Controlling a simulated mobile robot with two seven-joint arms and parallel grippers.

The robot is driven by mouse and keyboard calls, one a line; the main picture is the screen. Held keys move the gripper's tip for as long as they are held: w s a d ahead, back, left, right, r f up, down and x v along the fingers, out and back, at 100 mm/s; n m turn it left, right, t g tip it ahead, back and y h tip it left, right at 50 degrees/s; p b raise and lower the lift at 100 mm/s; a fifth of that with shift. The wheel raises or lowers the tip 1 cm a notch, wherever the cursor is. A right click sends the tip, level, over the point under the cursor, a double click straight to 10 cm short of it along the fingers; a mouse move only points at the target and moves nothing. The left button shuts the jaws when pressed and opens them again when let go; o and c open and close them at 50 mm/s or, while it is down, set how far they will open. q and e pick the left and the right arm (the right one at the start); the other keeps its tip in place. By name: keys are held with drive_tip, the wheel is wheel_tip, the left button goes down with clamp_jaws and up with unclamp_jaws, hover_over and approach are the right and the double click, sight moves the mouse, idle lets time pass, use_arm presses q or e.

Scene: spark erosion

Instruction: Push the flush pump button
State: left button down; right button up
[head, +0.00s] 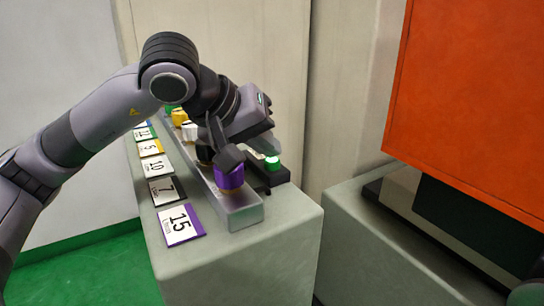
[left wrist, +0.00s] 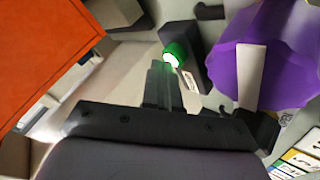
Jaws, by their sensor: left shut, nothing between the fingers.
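The flush pump button is a green, glowing push button (head: 273,163) on a small black box (head: 276,177) on the grey pedestal. In the left wrist view the lit button (left wrist: 174,54) sits on its black box (left wrist: 188,47), with a small white label beside it. My left gripper (head: 268,149) is shut and empty, right at the button. In the left wrist view its fingertips (left wrist: 160,68) are just short of or against the button; I cannot tell whether they touch. My right gripper is in neither view.
A purple knob (head: 230,178) stands close beside my gripper on a grey metal rail (head: 242,211). Other coloured knobs are partly hidden by my arm. Numbered cards (head: 180,224) lie along the pedestal (head: 235,265). An orange panel (head: 475,110) is at right.

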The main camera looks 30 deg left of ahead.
sight(267, 162)
use_arm(q)
drive_tip(key=shift+r+p, duration=0.35)
drive_tip(key=shift+r, duration=0.4)
drive_tip(key=shift+r+p, duration=1.95)
drive_tip(key=shift+r, duration=0.6)
drive_tip(key=shift+f, duration=0.1)
